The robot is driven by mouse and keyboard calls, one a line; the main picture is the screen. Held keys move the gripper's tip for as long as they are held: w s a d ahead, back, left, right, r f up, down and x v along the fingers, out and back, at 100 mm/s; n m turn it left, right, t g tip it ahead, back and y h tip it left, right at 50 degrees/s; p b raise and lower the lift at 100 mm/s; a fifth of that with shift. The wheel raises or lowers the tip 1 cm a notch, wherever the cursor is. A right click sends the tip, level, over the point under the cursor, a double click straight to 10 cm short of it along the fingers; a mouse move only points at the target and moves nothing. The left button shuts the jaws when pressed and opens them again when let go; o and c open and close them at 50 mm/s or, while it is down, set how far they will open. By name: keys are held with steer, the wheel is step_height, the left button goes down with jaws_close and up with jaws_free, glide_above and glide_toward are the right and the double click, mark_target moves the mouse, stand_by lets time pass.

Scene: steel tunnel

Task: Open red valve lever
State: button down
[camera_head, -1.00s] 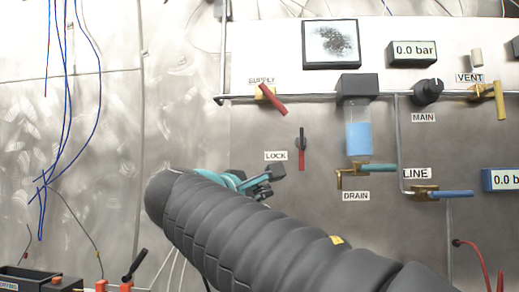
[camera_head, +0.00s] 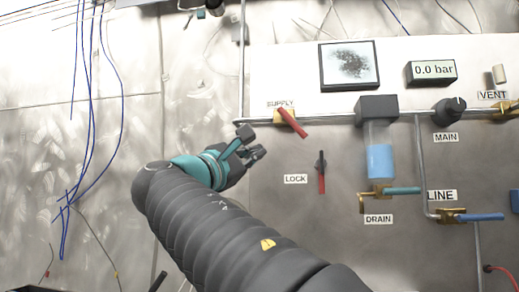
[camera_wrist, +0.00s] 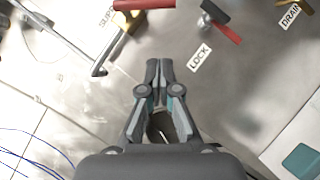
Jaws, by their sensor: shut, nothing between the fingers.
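The red valve lever (camera_head: 292,124) under the SUPPLY label is tilted down to the right from its brass body on the pipe. It also shows at the top edge of the wrist view (camera_wrist: 145,4), partly cut off. My gripper (camera_head: 253,143) is left of and slightly below this lever, apart from it. In the wrist view my gripper (camera_wrist: 158,66) has its fingertips together with nothing between them, pointing toward the red lever. A second, smaller lever with a red end hangs straight down beside the LOCK label (camera_head: 321,184); it also shows in the wrist view (camera_wrist: 225,32).
A steel pipe (camera_head: 242,60) runs down the panel's left edge and turns right behind the SUPPLY valve. The DRAIN lever (camera_head: 402,190), blue LINE lever (camera_head: 480,217) and MAIN knob (camera_head: 447,112) are farther right. Blue wires (camera_head: 85,110) hang at left.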

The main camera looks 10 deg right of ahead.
mark_target(293, 124)
steer(key=w+d+r+p, duration=0.2)
steer(key=w+d+r, duration=0.3)
steer(key=d, duration=0.3)
steer(key=shift+d, duration=0.2)
stand_by(0.3)
steer(key=shift+s+r, duration=0.1)
